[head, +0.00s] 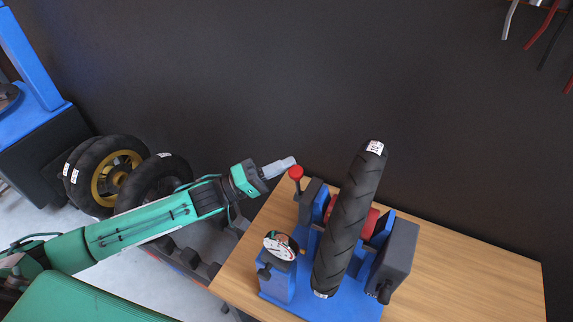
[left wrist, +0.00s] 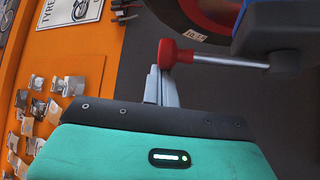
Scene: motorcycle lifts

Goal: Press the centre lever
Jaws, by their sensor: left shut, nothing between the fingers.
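The lever has a round red knob (head: 296,172) on a dark stem, at the back left of the blue tyre machine (head: 275,285) on the wooden table. My left gripper (head: 291,161) reaches in from the left, its grey fingers shut and empty, with the tips right beside and slightly behind the knob. In the left wrist view the red knob (left wrist: 170,53) and its metal rod (left wrist: 228,61) come in from the right. There the knob overlaps the closed fingertips (left wrist: 157,72); I cannot tell whether they touch. My right gripper is not in view.
A black tyre (head: 348,225) stands upright in the machine, with a dial gauge (head: 280,246) at its front left. The wooden table (head: 480,275) is bare on the right. Several wheels (head: 103,178) stand left of the table. A dark wall rises behind.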

